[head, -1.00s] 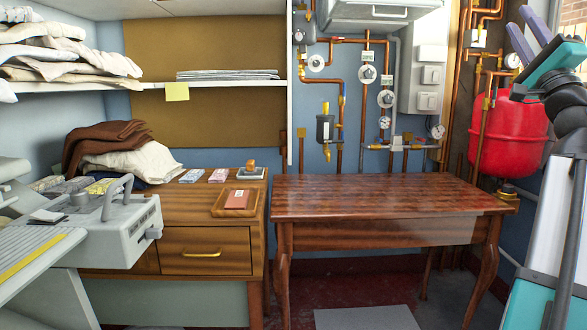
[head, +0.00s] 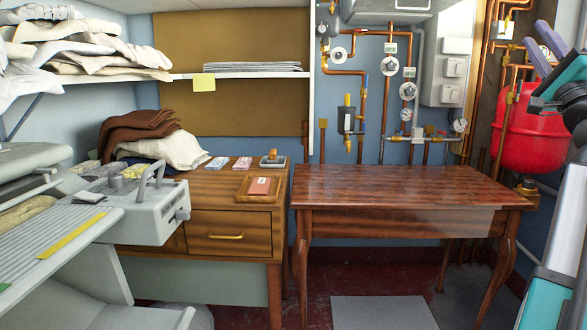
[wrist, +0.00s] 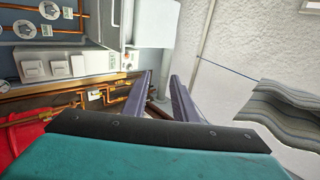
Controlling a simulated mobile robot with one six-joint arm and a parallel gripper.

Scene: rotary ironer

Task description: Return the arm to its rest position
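My gripper (head: 563,48) is raised at the right edge of the head view, in front of the red tank and apart from it. In the wrist view its two purple-grey fingers (wrist: 163,100) stand apart with nothing between them. The gripper is open and empty. Part of my arm, with teal and white covers, runs down the right edge of the head view.
A red tank (head: 530,130) and copper pipes (head: 388,90) are on the back wall. A bare wooden table (head: 400,187) stands centre right. A wooden cabinet (head: 225,262) with a small tray (head: 243,196) is left of it. The grey ironer (head: 140,215) fills the left.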

